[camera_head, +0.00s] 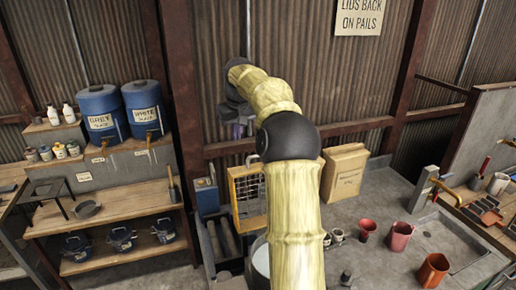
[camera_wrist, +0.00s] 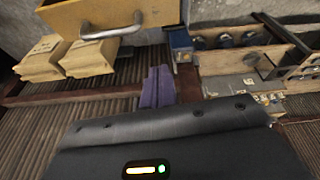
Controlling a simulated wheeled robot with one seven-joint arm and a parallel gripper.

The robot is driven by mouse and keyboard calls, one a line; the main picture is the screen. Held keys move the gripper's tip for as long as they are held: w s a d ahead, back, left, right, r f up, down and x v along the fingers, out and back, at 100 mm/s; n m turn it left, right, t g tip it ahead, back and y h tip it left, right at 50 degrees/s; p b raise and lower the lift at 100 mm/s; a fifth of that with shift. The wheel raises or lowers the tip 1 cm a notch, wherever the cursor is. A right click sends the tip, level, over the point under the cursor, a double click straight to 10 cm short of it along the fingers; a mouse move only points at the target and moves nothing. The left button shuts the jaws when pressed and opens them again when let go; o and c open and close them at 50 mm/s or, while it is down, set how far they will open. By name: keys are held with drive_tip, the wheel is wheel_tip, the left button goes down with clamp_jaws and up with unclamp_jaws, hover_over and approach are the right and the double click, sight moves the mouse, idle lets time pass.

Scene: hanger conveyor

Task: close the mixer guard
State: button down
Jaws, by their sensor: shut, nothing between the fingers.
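The mixer guard (camera_head: 234,190) is a yellow frame with wire mesh, standing upright behind the mixer drum (camera_head: 260,262). My arm hides part of the guard and drum in the head view. In the wrist view, a yellow panel with a grey bar handle, apparently the guard (camera_wrist: 150,12), shows at the top edge. My gripper (camera_head: 238,130) is above the guard in the head view, near the wall. Its purple fingers (camera_wrist: 157,88) are shut and empty, and look apart from the guard.
Tan sacks (camera_head: 345,172) stand right of the guard; they show in the wrist view (camera_wrist: 88,58). A blue box (camera_head: 206,195) is left of the guard. Blue barrels (camera_head: 101,115) stand on the left shelves. Red cups (camera_head: 400,236) are on the bench at right.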

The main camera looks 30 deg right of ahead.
drive_tip(key=s+d+r+m, duration=0.1)
drive_tip(key=d+r, duration=0.1)
drive_tip(key=d, duration=0.5)
drive_tip(key=shift+r, duration=0.35)
drive_tip(key=shift+f, duration=0.1)
drive_tip(key=f+p, duration=0.1)
drive_tip(key=f, duration=0.2)
drive_tip(key=f+p, duration=0.2)
drive_tip(key=f, duration=0.1)
drive_tip(key=f+p, duration=0.1)
drive_tip(key=f, duration=0.2)
drive_tip(key=shift+s+a, duration=0.1)
drive_tip(key=shift+s, duration=0.15)
drive_tip(key=shift+s+f+p, duration=0.15)
drive_tip(key=shift+s+p, duration=0.25)
